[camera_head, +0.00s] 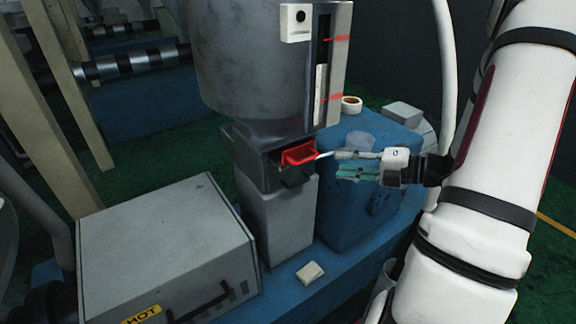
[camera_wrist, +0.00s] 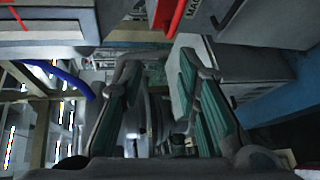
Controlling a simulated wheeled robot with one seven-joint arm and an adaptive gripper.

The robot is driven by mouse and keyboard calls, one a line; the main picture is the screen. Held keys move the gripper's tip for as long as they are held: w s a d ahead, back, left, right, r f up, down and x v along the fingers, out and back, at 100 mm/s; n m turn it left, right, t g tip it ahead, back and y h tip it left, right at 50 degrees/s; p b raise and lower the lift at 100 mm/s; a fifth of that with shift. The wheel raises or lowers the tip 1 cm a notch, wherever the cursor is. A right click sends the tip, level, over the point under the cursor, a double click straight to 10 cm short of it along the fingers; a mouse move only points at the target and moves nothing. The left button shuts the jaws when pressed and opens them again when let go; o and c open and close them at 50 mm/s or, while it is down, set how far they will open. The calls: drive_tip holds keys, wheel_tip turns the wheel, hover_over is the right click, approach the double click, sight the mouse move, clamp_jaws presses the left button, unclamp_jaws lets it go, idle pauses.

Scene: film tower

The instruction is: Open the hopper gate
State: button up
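The grey hopper (camera_head: 245,60) stands left of my gripper in the head view. Under it is a dark gate housing (camera_head: 255,160) with a red gate handle (camera_head: 299,155) on its front. The red handle also shows at the top of the wrist view (camera_wrist: 167,14). My gripper (camera_head: 333,166) is just right of the handle, its upper fingertip close to the handle's right end. Whether they touch I cannot tell. In the wrist view the two teal-padded fingers (camera_wrist: 158,75) are apart, with nothing held between them.
A grey box with a HOT label (camera_head: 165,245) stands at lower left. A blue block (camera_head: 350,215) lies behind and below my gripper, with a tape roll (camera_head: 351,104) and a grey block (camera_head: 402,113) beyond. A small pale block (camera_head: 310,272) lies on the blue base.

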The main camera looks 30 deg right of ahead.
sight(310, 160)
drive_tip(key=w+a+f+m, duration=0.1)
drive_tip(key=w, duration=0.3)
drive_tip(key=w+a+f+m+t+h, duration=0.1)
drive_tip(key=w+f, duration=0.1)
drive_tip(key=w, duration=0.2)
drive_tip(key=w+a+f+m+b, duration=0.1)
drive_tip(key=w+f, duration=0.1)
drive_tip(key=w, duration=0.2)
drive_tip(key=shift+a+t, duration=0.1)
drive_tip(key=shift+t, duration=0.2)
clamp_jaws()
